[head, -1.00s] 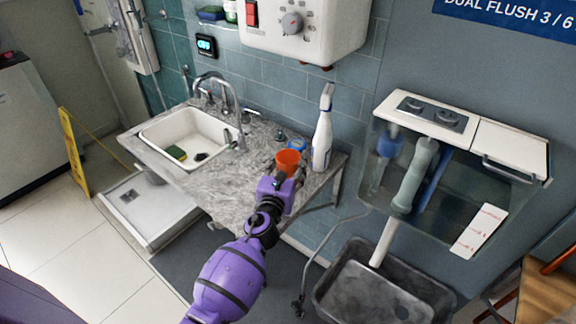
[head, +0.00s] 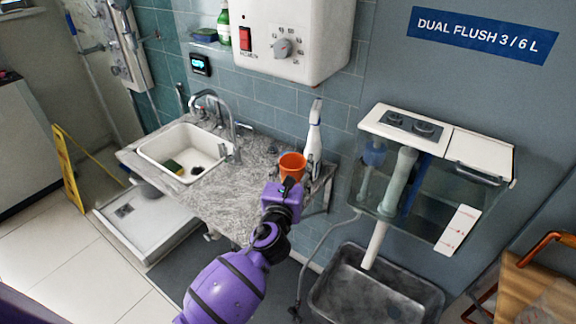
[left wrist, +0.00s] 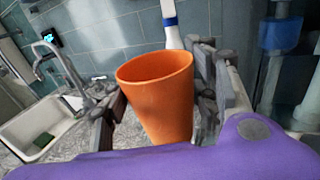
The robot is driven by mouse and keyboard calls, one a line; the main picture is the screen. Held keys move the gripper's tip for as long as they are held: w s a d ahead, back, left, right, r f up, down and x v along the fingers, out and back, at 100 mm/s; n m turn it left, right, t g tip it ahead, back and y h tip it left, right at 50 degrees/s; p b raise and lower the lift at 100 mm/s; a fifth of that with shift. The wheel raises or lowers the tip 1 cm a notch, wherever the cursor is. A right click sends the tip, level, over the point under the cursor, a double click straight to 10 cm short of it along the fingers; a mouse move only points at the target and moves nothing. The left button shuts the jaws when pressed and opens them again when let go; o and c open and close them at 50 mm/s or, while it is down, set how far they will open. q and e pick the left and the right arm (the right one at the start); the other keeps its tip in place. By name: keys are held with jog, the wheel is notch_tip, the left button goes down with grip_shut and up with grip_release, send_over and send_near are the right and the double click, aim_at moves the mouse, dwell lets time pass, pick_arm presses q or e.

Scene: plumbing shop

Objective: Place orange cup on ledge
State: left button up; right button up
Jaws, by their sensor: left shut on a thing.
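The orange cup (head: 292,167) is upright with its open rim facing up. My purple left gripper (head: 290,184) is shut on it, over the right part of the grey stone counter (head: 232,188). In the left wrist view the cup (left wrist: 160,95) sits between the grey fingers, one on each side, tilted in the picture. Its base is hidden, so I cannot tell how far above the counter it is. A small ledge (head: 211,46) with a green bottle is high on the tiled wall. My right gripper is not in view.
A white spray bottle (head: 313,142) stands close behind the cup. A white sink (head: 184,150) with a tap is at the counter's left. A heater box (head: 292,45) hangs above. A clear cistern (head: 430,185) is at right, above a grey tub (head: 375,290).

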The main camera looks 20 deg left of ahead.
aim_at(300, 171)
pick_arm(q)
jog(key=s+d+r, duration=0.2)
jog(key=s, duration=0.1)
jog(key=shift+d, duration=0.25)
jog(key=shift+s+d+r, duration=0.35)
jog(key=shift+s+d, duration=0.15)
jog(key=shift+s, duration=0.2)
dwell(0.5)
